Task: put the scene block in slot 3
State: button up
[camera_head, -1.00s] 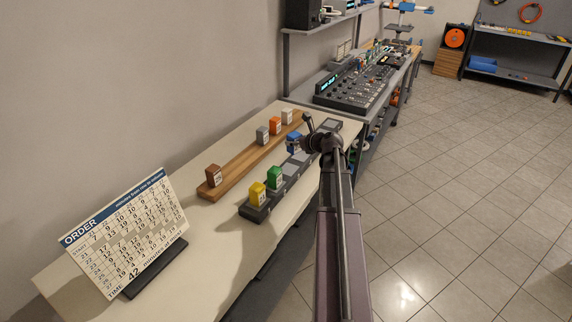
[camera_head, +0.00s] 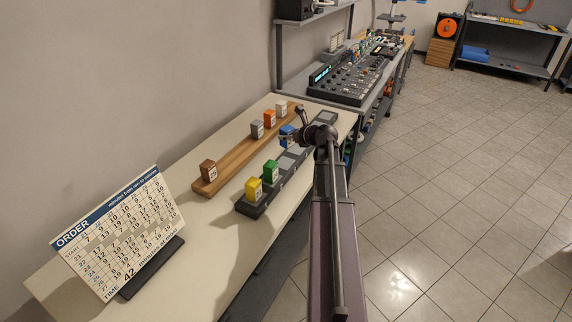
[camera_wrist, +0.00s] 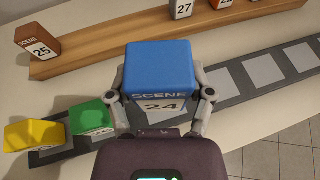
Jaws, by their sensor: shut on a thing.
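My gripper (camera_wrist: 166,88) is shut on a blue block (camera_wrist: 160,68) marked SCENE 24. In the head view the blue block (camera_head: 287,133) is held near the dark slotted rack (camera_head: 287,163); my wrist partly covers that area. In the wrist view the block hides part of the rack (camera_wrist: 228,97) behind it. A yellow block (camera_head: 254,188) stands at the rack's near end, with a green block (camera_head: 271,170) beside it. Pale square slots beyond the green block look empty where visible. I cannot tell how high the blue block is above the rack.
A wooden rail (camera_head: 232,161) behind the rack carries a brown block (camera_head: 208,170) marked 25, a grey block (camera_head: 257,128), an orange block (camera_head: 269,118) and a white block (camera_head: 282,109). An ORDER board (camera_head: 120,235) stands at the table's near end. A mixing desk (camera_head: 352,75) lies beyond.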

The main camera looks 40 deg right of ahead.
aim_at(291, 146)
jog(key=s+a+f+n+y+b, duration=0.3)
jog(key=s+a, duration=0.5)
jog(key=s, duration=0.4)
jog(key=shift+s+f+g+y+b, duration=0.3)
jog(key=shift+f+g+y+b, duration=0.1)
jog(key=shift+f+y, duration=0.15)
jog(key=w+d, duration=0.2)
jog(key=w, duration=0.2)
jog(key=w+d+f+b, duration=0.1)
jog(key=w+d, duration=0.2)
jog(key=w, duration=0.1)
jog(key=w+d, duration=0.2)
jog(key=w, duration=0.3)
jog(key=shift+d+f, duration=0.15)
jog(key=shift+f, duration=0.05)
jog(key=shift+w+d, duration=0.25)
jog(key=shift+w, duration=0.1)
jog(key=shift+w+d+f+b, duration=0.1)
jog(key=shift+w+f+b, duration=0.15)
jog(key=shift+b, duration=0.15)
jog(key=shift+s+f+b, duration=0.1)
jog(key=shift+f+b, duration=1.45)
jog(key=shift+b, duration=0.1)
jog(key=shift+f, duration=0.2)
